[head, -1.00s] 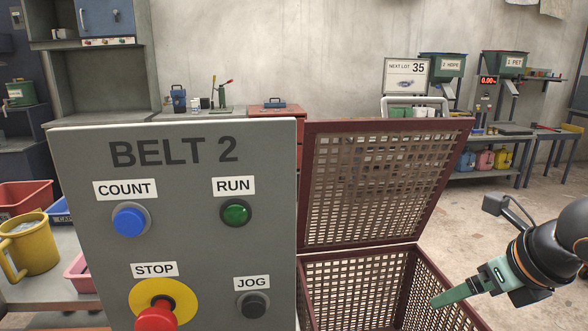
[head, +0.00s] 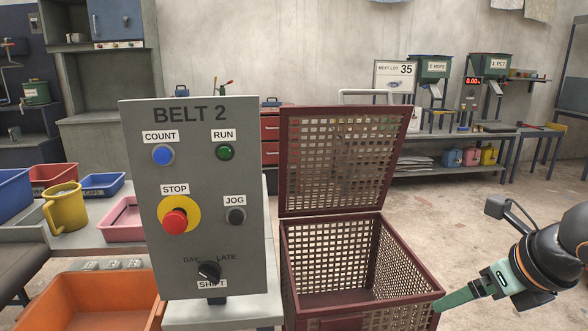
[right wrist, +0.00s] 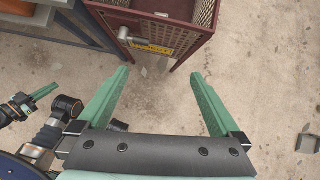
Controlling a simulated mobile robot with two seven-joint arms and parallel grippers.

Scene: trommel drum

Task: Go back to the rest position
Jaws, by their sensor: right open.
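My right gripper (head: 458,297) is at the lower right of the head view, its green finger by the right edge of the maroon mesh cage (head: 362,262). In the right wrist view the right gripper (right wrist: 156,84) is open, with nothing between its two green fingers. Bare floor shows below them, and the cage's latch side (right wrist: 185,32) lies beyond the tips. My left gripper (right wrist: 38,98) shows small at the left of that view; how wide it stands is unclear. It is out of the head view.
The grey BELT 2 panel (head: 195,245) stands left of the cage, whose mesh lid (head: 338,160) is raised. An orange bin (head: 85,308) is at lower left. A yellow jug (head: 66,208) and trays stand on a bench. Open floor (head: 500,220) lies to the right.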

